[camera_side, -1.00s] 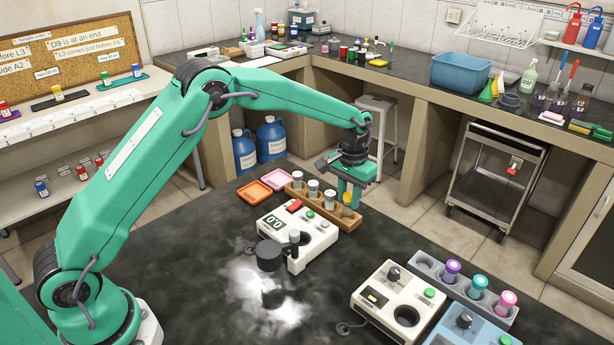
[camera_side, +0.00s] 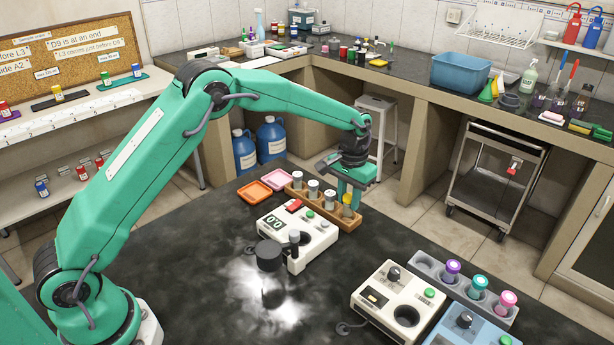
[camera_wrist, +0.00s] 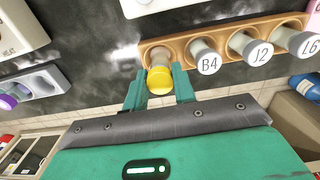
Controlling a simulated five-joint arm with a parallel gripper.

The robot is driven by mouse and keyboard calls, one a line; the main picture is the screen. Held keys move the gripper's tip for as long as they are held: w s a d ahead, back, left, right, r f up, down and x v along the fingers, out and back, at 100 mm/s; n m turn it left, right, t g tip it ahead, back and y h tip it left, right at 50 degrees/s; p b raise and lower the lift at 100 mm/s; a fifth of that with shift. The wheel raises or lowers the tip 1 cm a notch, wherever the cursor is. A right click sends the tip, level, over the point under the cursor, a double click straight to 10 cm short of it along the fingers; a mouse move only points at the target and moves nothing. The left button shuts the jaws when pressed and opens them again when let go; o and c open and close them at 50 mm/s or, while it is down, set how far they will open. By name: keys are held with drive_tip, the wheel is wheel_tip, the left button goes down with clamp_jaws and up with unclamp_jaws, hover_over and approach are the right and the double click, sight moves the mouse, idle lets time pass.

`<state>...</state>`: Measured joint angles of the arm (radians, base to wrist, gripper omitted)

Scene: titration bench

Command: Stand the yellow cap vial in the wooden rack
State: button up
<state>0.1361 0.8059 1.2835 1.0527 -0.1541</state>
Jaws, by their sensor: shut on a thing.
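The yellow cap vial (camera_wrist: 159,80) is between the two fingers of my gripper (camera_wrist: 159,90) in the wrist view, and the gripper is shut on it. In the side view the vial (camera_side: 347,204) is upright at the right end of the wooden rack (camera_side: 318,207), with my gripper (camera_side: 350,190) around its upper part. In the wrist view the vial's lower body is at the end hole of the rack (camera_wrist: 225,27), beside the vial marked B4 (camera_wrist: 208,60). How deep it sits in the hole cannot be told.
The rack also holds vials J2 (camera_wrist: 261,54) and L6 (camera_wrist: 308,46). A white device with a display (camera_side: 297,232) stands in front of the rack. Orange (camera_side: 254,192) and pink (camera_side: 277,180) trays lie to its left. A grey rack with several capped vials (camera_side: 430,267) stands front right.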

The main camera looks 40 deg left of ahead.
drive_tip(key=shift+f, duration=1.15)
idle(1.5)
drive_tip(key=o, duration=1.3)
drive_tip(key=shift+r, duration=0.15)
drive_tip(key=shift+r, duration=2.85)
drive_tip(key=shift+r, duration=0.15)
